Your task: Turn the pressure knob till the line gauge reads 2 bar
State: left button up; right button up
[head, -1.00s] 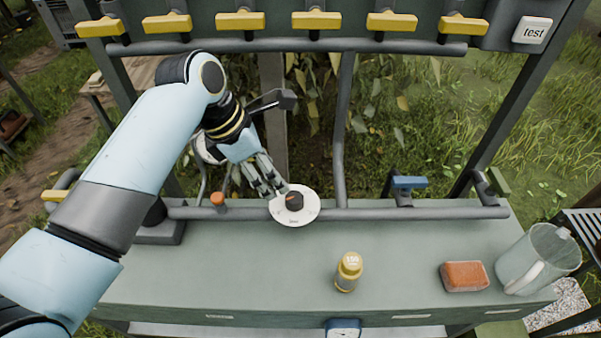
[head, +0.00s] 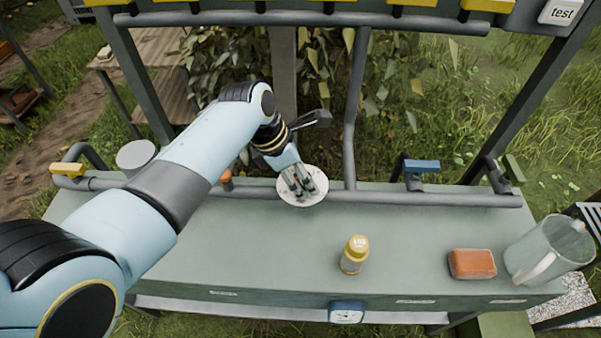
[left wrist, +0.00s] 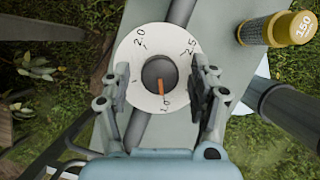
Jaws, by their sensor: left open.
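The pressure knob (left wrist: 159,72) is a dark round knob with an orange pointer, on a white dial plate (left wrist: 138,44) marked 2.0 upper left and 2.5 upper right in the left wrist view. The pointer points down to a mark that is hard to read. My left gripper (left wrist: 160,82) is open, its fingers on either side of the knob; contact cannot be told. In the head view my left gripper (head: 299,184) is over the dial plate (head: 316,196) and hides the knob. A pale round disc (head: 136,154) stands at the pipe's left; no reading shows on it.
A yellow-capped bottle (head: 354,254), an orange-red block (head: 472,264) and a clear jug (head: 548,250) stand on the green bench (head: 270,250). A blue valve handle (head: 421,166) is on the pipe at right. A small blue-framed dial (head: 346,312) hangs at the bench front.

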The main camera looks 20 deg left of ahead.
pick_arm(q)
jog(key=c, duration=1.1)
jog(key=shift+c, duration=0.2)
pick_arm(e)
jog(key=shift+s+d, duration=0.1)
jog(key=shift+s, duration=0.3)
pick_arm(q)
jog(key=shift+m, duration=0.3)
pick_arm(e)
jog(key=shift+r, duration=0.15)
